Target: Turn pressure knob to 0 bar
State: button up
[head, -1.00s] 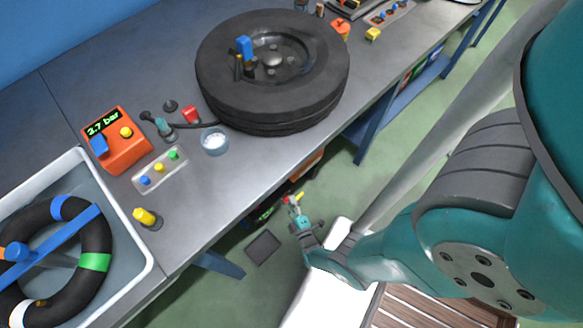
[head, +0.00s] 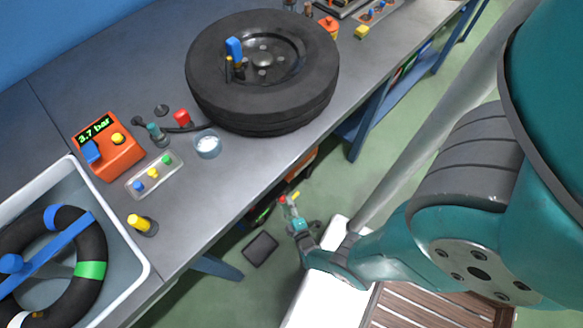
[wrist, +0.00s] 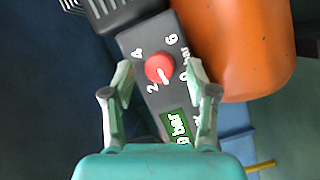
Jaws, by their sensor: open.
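The pressure knob (wrist: 160,68) is a round red dial on a dark panel (wrist: 148,42) in the wrist view. Printed marks 2, 4, 6 and 0 with "bar" surround it. Its white mark points down in the picture, just right of the 2. In the head view my gripper (head: 289,203) is low beside the workbench; the knob cannot be made out there.
An orange tank (wrist: 235,50) lies right of the panel. The grey workbench (head: 215,182) overhangs near my arm and carries a tire (head: 210,95), an orange gauge box (head: 112,158) reading 3.7 bar, and a water tub (head: 130,250). A dark pad (head: 260,250) lies on the floor.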

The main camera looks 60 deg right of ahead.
jog(key=v, duration=0.6)
jog(key=shift+s+a, duration=0.25)
dwell(0.3)
jog(key=shift+o, duration=0.2)
